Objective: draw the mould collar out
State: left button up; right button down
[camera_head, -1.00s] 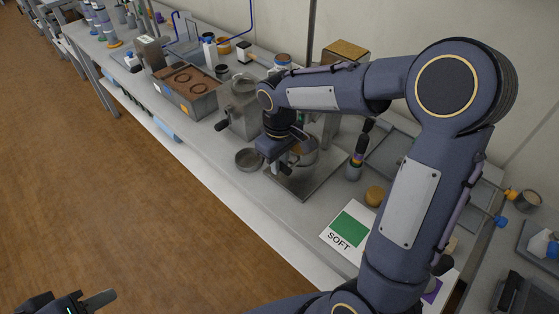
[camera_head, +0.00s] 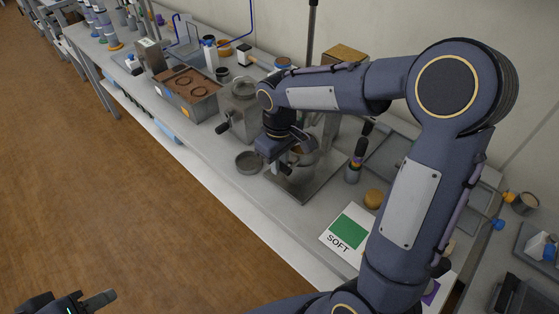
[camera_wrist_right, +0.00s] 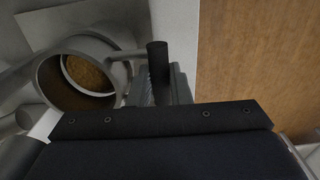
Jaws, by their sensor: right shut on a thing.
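The mould collar (camera_wrist_right: 48,78) is a grey metal ring around brown soil (camera_wrist_right: 88,72) in the right wrist view. A thin rod runs from it to a black handle grip (camera_wrist_right: 158,62). In the head view the mould (camera_head: 305,157) stands over a square metal base plate (camera_head: 303,190), partly hidden by my right gripper. My right gripper (camera_head: 280,160) is shut on the collar's handle, beside the ring. Whether the collar still touches the part below it is hidden. My left gripper (camera_head: 85,302) is low at the bottom left, over the floor, away from the bench; its jaw opening is unclear.
A shallow round dish (camera_head: 248,162) sits left of the base plate. A metal machine with a lever (camera_head: 240,107) and a soil box (camera_head: 186,92) stand further left.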

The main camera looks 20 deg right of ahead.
jog(key=shift+r+p, duration=1.55)
jog(key=shift+r, duration=0.35)
